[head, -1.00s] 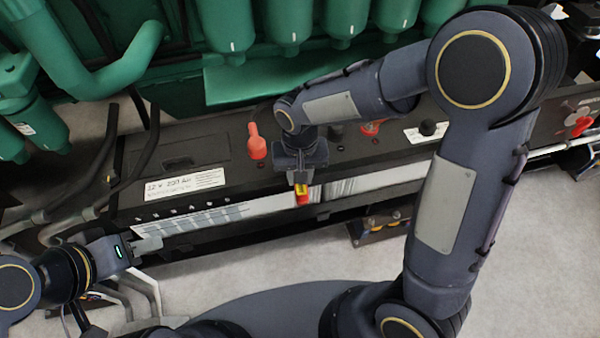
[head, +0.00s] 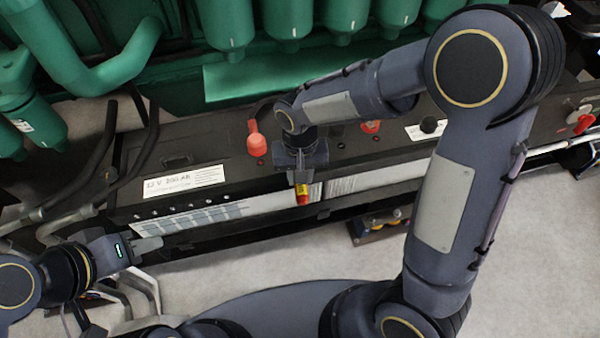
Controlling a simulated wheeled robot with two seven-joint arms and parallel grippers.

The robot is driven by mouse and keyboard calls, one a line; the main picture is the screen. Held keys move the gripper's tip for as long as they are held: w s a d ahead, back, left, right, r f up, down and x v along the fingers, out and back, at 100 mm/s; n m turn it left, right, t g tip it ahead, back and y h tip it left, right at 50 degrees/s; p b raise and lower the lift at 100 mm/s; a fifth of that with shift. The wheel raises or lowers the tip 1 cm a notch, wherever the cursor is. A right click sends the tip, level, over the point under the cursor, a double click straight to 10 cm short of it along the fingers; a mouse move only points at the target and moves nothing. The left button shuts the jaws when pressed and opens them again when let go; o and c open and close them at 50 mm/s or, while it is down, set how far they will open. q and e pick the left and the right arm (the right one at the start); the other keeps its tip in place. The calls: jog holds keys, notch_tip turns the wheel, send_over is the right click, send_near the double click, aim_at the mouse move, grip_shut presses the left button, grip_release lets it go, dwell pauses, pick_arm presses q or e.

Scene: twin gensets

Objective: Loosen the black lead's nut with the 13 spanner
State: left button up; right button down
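My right gripper (head: 301,178) points down at the front top edge of the black battery (head: 225,162). A small red and yellow piece (head: 302,197) shows right below it. I cannot tell whether this is part of a held spanner, and the fingertips are mostly hidden. My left gripper (head: 148,246) is at the lower left, just in front of the battery's front face, with its fingers together and nothing visible in them. The black lead's nut cannot be made out.
A red terminal cap (head: 256,140) stands left of my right gripper. Black cables (head: 148,150) run down at the left. Green engine parts (head: 290,80) rise behind. A low item with yellow parts (head: 378,222) lies on the grey floor (head: 540,250), which is otherwise mostly open.

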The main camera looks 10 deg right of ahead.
jog(key=shift+d+n, duration=0.9)
jog(key=shift+d, duration=0.2)
jog(key=shift+w+d+n+p, duration=0.1)
jog(key=shift+d+n+p, duration=0.3)
jog(key=shift+d+n, duration=0.6)
jog(key=shift+d, duration=0.1)
jog(key=shift+w+d+n, duration=0.2)
jog(key=shift+d+n, duration=0.2)
jog(key=shift+d, duration=0.1)
jog(key=shift+w+d+n, duration=0.15)
jog(key=shift+d+n, duration=0.25)
jog(key=shift+d, duration=0.1)
jog(key=shift+r+p, duration=0.1)
jog(key=shift+p, duration=0.2)
jog(key=shift+w+d+n, duration=0.25)
jog(key=shift+d+n, duration=0.15)
jog(key=shift+d, duration=0.2)
jog(key=shift+w+d+n+p, duration=0.2)
jog(key=shift+d+n+p, duration=0.1)
jog(key=shift+d+n, duration=0.15)
